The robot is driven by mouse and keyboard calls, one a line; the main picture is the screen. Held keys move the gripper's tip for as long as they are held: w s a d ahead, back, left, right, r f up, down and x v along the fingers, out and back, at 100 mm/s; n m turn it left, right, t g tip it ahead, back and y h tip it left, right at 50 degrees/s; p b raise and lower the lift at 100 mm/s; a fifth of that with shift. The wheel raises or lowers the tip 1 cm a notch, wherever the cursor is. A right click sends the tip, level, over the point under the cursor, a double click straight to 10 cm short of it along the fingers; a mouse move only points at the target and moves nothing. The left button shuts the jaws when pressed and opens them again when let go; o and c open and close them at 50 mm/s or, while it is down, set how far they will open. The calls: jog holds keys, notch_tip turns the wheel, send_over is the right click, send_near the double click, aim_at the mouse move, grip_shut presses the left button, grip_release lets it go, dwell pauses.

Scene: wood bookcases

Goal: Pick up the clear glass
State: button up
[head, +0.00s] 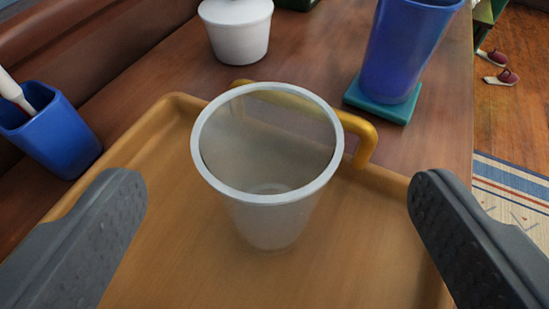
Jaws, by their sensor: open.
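The clear glass (267,215) stands upright on a tan wooden tray (172,235), near the tray's far edge. It has a pale thick rim and looks empty. My gripper (278,205) is open, with one dark finger on each side of the glass. Both fingers are apart from the glass, with a gap on either side. The yellow handle of the tray shows behind the glass and partly through it.
A blue square cup with a brush (52,130) is at the left. A white lidded pot (238,30) stands behind. A tall blue cup (405,50) sits on a teal coaster (382,103) at back right. The table (150,60) ends at the right, above the floor.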

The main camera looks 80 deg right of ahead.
aim_at(273, 112)
jog(key=shift+b+x, duration=0.65)
jog(key=shift+x, duration=2.7)
jog(key=shift+w+a, duration=0.1)
jog(key=c, duration=1.5)
